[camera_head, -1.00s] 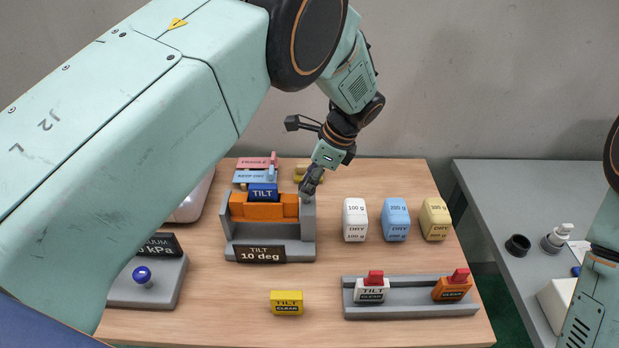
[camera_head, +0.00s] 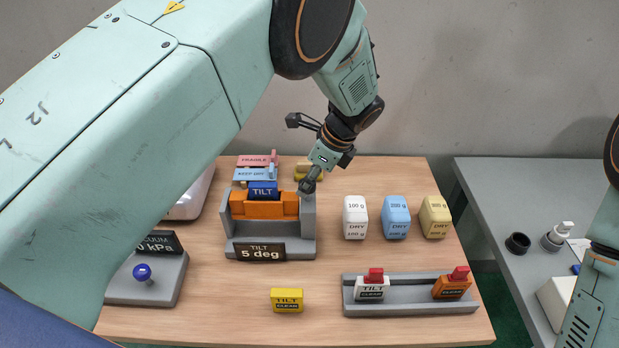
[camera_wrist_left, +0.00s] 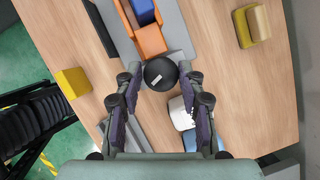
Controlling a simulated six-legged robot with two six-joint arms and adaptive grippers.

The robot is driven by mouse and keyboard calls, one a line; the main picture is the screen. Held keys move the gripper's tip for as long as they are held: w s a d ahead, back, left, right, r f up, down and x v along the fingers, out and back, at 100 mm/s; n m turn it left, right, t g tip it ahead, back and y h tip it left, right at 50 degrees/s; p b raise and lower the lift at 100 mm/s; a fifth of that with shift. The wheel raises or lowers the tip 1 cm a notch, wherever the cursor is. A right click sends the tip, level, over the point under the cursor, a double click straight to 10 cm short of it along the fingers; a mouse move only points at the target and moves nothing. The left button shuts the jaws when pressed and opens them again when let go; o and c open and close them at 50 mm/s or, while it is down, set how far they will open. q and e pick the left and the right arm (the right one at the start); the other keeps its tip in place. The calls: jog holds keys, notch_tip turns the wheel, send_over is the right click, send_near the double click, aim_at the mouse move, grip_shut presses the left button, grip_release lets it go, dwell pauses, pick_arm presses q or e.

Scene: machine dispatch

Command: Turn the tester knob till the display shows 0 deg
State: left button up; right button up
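The tester (camera_head: 228,228) is a grey stand with an orange cradle (camera_head: 264,209) that bears a blue TILT block (camera_head: 263,189). Its display (camera_head: 260,252) reads "TILT 5 deg". The knob (camera_wrist_left: 160,75) is round and black with a small white mark, seen in the left wrist view at the tester's side. My left gripper (camera_wrist_left: 160,70) has one finger on each side of the knob and looks closed on it. In the head view the left gripper (camera_head: 309,187) reaches down at the tester's right upright and hides the knob. My right gripper is out of view.
White, blue (camera_head: 395,220) and yellow weight blocks stand right of the tester. A grey rack (camera_head: 410,307) with two TILT blocks and a loose yellow block (camera_head: 287,300) lie in front. A vacuum unit (camera_head: 165,285) stands at left.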

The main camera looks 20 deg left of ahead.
pick_arm(q)
jog(key=o, duration=0.4)
dwell(0.3)
